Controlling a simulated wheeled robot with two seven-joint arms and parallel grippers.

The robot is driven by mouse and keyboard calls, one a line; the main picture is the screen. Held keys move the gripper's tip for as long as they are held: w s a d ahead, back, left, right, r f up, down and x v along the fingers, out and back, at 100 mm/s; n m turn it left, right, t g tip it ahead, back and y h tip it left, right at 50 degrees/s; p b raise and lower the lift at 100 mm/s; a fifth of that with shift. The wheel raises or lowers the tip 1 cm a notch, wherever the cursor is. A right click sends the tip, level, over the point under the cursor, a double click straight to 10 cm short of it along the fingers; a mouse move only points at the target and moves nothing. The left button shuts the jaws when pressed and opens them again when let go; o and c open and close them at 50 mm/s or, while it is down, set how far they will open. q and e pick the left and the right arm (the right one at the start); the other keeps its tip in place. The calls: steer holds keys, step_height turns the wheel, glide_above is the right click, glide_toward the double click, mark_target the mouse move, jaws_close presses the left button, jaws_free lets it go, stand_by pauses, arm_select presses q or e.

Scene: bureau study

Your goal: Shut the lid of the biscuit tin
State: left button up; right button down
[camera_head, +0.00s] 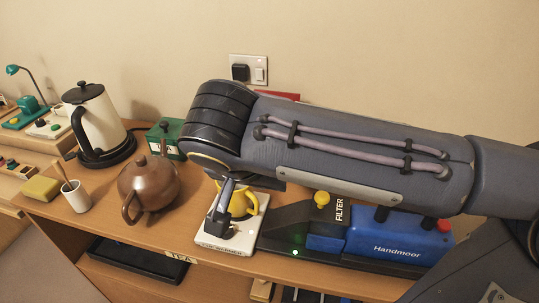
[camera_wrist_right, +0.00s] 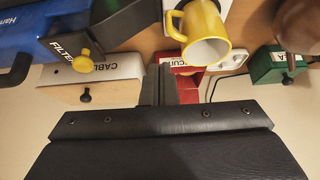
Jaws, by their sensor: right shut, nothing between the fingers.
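In the head view, only a thin red strip (camera_head: 287,96) shows above my arm, perhaps the tin's lid; my arm hides the rest. I cannot tell how far the lid stands open. My right gripper (camera_head: 220,222) points down near the mug, shut and empty. Its closed fingers also show in the wrist view (camera_wrist_right: 163,80), overlapping the tin's edge. My left gripper is out of view.
The yellow mug (camera_wrist_right: 202,35) stands on the white cup warmer (camera_head: 243,232), close to my gripper. A brown teapot (camera_head: 150,183) and a white kettle (camera_head: 99,120) stand left. A blue machine (camera_head: 385,240) with a black filter part stands right. The wall is close behind.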

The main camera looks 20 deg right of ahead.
steer(key=s+a+f+b, duration=0.2)
steer(key=s+a, duration=0.4)
steer(key=s, duration=0.2)
steer(key=shift+f, duration=0.15)
stand_by(0.4)
step_height(320, 180, up, 7)
steer(key=p, duration=0.6)
stand_by(0.4)
